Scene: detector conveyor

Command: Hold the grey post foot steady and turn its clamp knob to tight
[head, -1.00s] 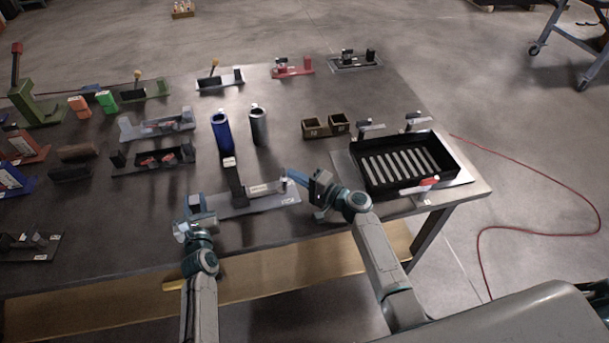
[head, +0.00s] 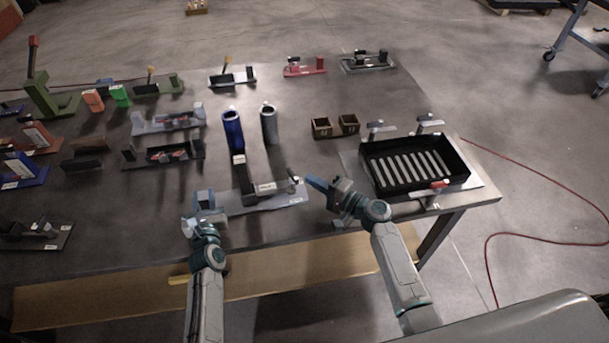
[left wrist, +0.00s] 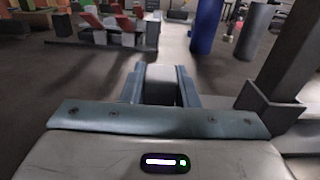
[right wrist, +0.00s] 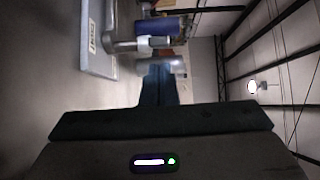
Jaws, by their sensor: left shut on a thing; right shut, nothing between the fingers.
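The grey post foot (head: 270,201) is a flat grey plate near the table's front edge, with a dark upright post and a pale labelled bar. Its small clamp knob (head: 294,186) stands at the right end and seems to show as a silvery upright part (right wrist: 125,46) in the right wrist view. My left gripper (head: 203,204) is shut on a grey block (left wrist: 161,84) at the foot's left end. My right gripper (head: 309,182) is shut and empty, just right of the knob and seemingly apart from it. The knob's setting is too small to read.
A black slotted tray (head: 412,163) stands close right of my right gripper. A blue tube (head: 233,130) and a grey tube (head: 269,125) stand behind the foot. Several other fixtures fill the left and back.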

